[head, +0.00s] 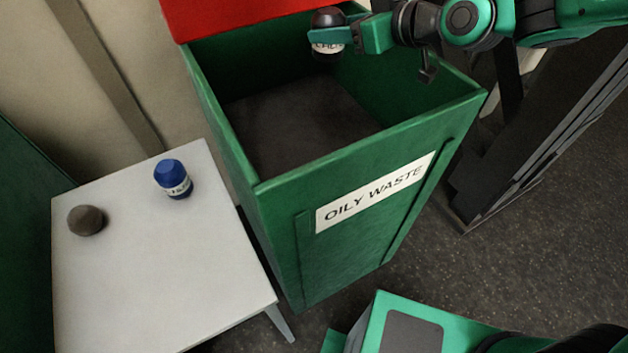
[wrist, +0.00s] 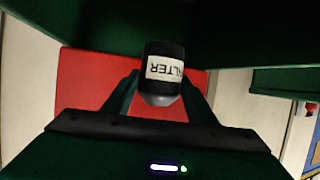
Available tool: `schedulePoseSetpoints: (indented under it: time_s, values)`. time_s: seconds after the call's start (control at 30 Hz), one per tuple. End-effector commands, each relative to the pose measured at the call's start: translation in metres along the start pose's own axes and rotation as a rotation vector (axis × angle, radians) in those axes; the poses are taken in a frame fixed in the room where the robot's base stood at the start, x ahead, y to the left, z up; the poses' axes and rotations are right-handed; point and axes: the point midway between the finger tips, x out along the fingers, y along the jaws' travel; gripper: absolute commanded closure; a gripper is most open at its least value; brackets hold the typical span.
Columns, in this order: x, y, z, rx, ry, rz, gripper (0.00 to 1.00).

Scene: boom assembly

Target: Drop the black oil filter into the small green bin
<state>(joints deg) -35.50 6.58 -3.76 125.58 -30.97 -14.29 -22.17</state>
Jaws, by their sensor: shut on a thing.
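The black oil filter (head: 327,36) has a white label band and hangs above the opening of the green bin (head: 350,160), near its back rim. The bin bears a white "OILY WASTE" label and its red lid is raised at the back. My gripper (head: 343,36) is shut on the filter. In the wrist view the filter (wrist: 164,75) sits between the fingers of my gripper (wrist: 162,98), and part of the word "FILTER" shows on the label. The visible bin floor is dark, with no object seen on it.
A white table (head: 150,270) stands left of the bin. It holds a blue filter (head: 173,179) with a white label and a dark grey-brown round thing (head: 86,220). A dark rack (head: 530,130) stands right of the bin.

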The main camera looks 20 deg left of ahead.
Motion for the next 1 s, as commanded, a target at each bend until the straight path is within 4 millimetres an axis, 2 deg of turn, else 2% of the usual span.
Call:
schedulePoseSetpoints:
  time_s: [0.03,0.07,0.13,0.43,0.57,1.0]
  values:
    - [0.000,0.000,-0.001,0.000,0.002,0.000,0.79]
    - [0.000,0.000,-0.001,0.000,0.002,0.000,0.44]
    - [0.000,0.000,-0.001,0.000,0.001,0.000,0.27]
    - [-0.001,0.000,0.000,0.000,-0.001,0.000,0.27]
    - [-0.008,0.001,-0.001,0.000,0.000,0.001,0.27]
    - [-0.083,0.003,-0.001,0.001,0.002,0.004,0.27]
